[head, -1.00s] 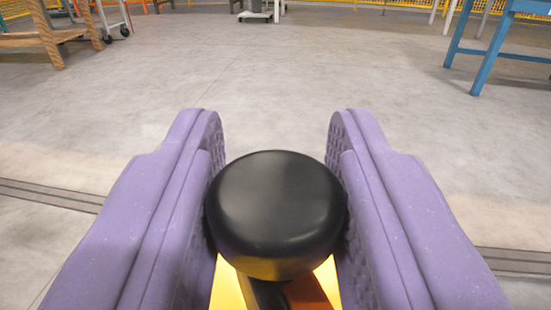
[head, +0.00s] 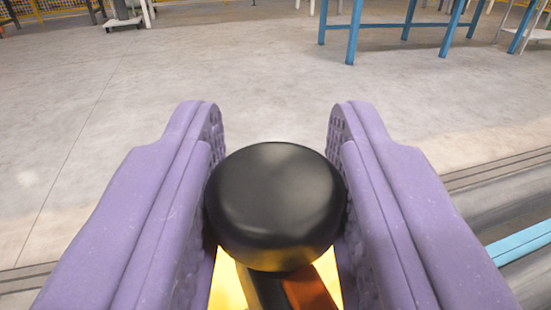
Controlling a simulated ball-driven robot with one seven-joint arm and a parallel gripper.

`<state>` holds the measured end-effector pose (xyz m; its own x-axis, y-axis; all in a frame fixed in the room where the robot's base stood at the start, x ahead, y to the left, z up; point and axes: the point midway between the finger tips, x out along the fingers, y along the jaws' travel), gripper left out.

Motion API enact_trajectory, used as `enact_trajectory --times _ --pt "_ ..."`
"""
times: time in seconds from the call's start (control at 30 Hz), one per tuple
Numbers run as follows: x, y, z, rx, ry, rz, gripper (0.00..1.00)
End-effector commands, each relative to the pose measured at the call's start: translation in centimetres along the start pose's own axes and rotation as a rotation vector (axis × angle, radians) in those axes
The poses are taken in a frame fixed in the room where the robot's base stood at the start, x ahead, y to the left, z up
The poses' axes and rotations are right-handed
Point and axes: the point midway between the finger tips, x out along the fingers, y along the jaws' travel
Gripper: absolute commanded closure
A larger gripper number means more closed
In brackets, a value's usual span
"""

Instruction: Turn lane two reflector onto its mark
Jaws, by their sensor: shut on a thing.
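A round black knob (head: 275,203) sits between the purple padded fingers of my gripper (head: 276,195). Both fingers press against its sides, so my gripper is shut on it. Below the knob a bright yellow surface (head: 228,283) shows, with a dark strip and an orange-red strip (head: 307,290) running down from under the knob. The rest of what the knob belongs to is hidden by the knob and fingers. No mark can be made out.
Grey concrete floor (head: 270,85) lies open ahead. A blue-legged table (head: 354,35) stands at the back right, and a wheeled cart (head: 125,18) at the back left. A blue bar (head: 520,243) lies at the right edge, beside a dark floor groove (head: 495,170).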

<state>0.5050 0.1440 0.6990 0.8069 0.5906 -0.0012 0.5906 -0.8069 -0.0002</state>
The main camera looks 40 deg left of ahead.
Motion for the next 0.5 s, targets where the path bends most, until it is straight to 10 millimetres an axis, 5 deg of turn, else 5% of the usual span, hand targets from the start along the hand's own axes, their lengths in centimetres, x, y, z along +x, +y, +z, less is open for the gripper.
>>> enact_trajectory --times 0.5 --pt "0.01 0.03 -0.03 0.0 0.002 0.118 0.95"
